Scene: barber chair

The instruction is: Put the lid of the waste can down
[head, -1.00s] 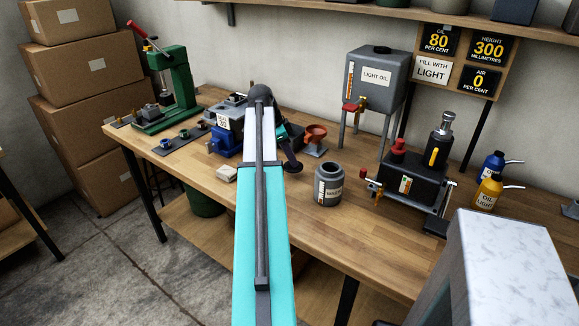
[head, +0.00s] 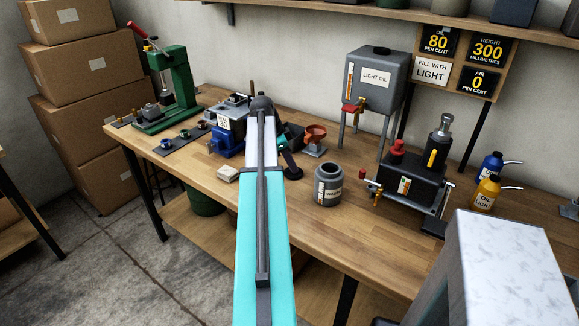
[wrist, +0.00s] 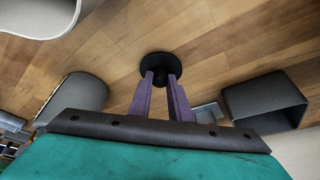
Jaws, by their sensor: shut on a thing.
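The waste can (head: 328,187) is a dark grey, labelled cylinder on the bench, with its top open. In the wrist view my gripper (wrist: 160,77) has its two purple fingers close together on the round black lid (wrist: 157,63), gripping it near its middle. The lid looks close to the wooden bench top, but I cannot tell whether it touches. In the head view the dark lid (head: 293,173) shows just right of my arm, left of the can and apart from it. My arm hides most of the gripper there.
The bench (head: 230,215) has bare wood left of the can. A red funnel (head: 315,137) stands behind it, a black pump unit (head: 412,177) to its right. A blue machine (head: 228,130) and a pale block (head: 228,174) are left of my arm.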

